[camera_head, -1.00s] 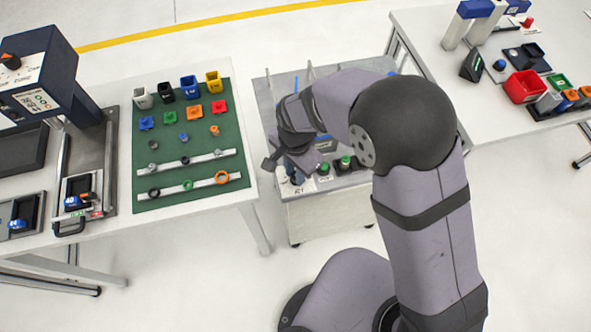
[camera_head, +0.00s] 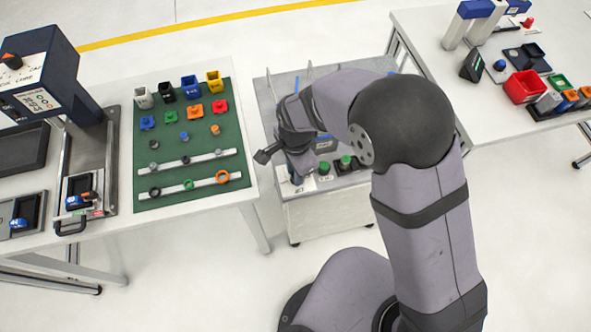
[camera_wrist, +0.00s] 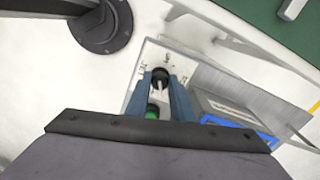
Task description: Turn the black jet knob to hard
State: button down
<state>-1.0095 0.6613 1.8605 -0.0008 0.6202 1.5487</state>
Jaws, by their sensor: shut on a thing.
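The black jet knob (camera_wrist: 160,74) shows in the wrist view, on a pale panel (camera_wrist: 140,66) with small dark markings. A light pointer line is on it, but I cannot read its exact setting. My gripper (camera_wrist: 161,84) has its two blue fingers on either side of the knob and is shut on it. In the head view my gripper (camera_head: 297,176) is over the front left of the grey cart (camera_head: 310,215), where the wrist and fingers hide the knob.
A green button (camera_wrist: 152,111) sits close to the knob in the wrist view. Green buttons (camera_head: 345,161) show right of my gripper in the head view. A table with a green mat (camera_head: 160,140) stands left. Another table (camera_head: 440,65) with bins is at right.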

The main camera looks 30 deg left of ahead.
jog(key=c, duration=1.5)
grip_release()
jog(key=shift+w, duration=0.1)
jog(key=shift+c, duration=0.2)
jog(key=shift+r, duration=0.1)
jog(key=shift+r+b, duration=0.8)
jog(key=shift+r, duration=2.85)
